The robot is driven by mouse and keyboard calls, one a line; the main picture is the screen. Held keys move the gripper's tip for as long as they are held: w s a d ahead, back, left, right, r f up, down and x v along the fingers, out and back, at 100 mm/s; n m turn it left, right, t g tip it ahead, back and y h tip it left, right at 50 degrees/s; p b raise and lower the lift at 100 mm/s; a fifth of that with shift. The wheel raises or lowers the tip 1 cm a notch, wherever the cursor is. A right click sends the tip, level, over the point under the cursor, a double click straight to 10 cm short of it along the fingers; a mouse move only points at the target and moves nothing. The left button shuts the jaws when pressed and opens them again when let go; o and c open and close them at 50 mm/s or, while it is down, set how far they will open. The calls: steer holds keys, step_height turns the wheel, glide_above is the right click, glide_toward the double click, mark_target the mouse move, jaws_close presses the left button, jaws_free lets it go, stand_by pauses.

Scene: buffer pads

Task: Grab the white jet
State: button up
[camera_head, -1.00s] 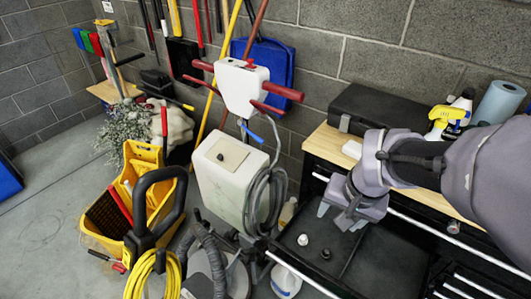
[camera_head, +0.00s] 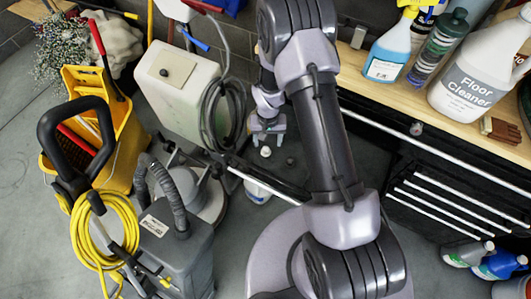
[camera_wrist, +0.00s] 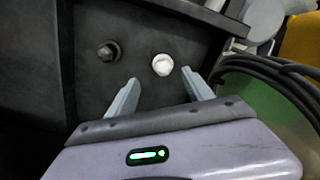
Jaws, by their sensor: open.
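The white jet (camera_wrist: 162,64) is a small white nozzle in the black drawer (camera_wrist: 190,30). In the wrist view it is seen between and just beyond my open fingertips. A dark jet (camera_wrist: 109,52) lies to its left in the same drawer. My gripper (camera_wrist: 160,77) is open and empty, its two grey fingers apart. In the head view my gripper (camera_head: 266,137) hangs above the drawer, close to the white jet (camera_head: 265,152), with the dark jet (camera_head: 290,161) just right of it. Whether the fingers touch the white jet cannot be told.
The drawer's edge and dark hoses (camera_wrist: 270,70) are close on the right in the wrist view. A cream tank (camera_head: 178,85) with a coiled cord stands left of my gripper in the head view. Bottles, including a floor cleaner (camera_head: 475,80), stand on the wooden bench top.

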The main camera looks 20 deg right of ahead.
mark_target(266, 148)
steer(key=f, duration=0.1)
steer(key=f+b, duration=0.1)
steer(key=f, duration=0.1)
steer(key=f+b, duration=0.1)
steer(key=f, duration=0.1)
steer(key=shift+s+a+f, duration=0.1)
steer(key=shift+s+a, duration=0.05)
steer(key=shift+a, duration=0.25)
steer(key=shift+c, duration=0.6)
steer(key=shift+r, duration=0.2)
jaws_close()
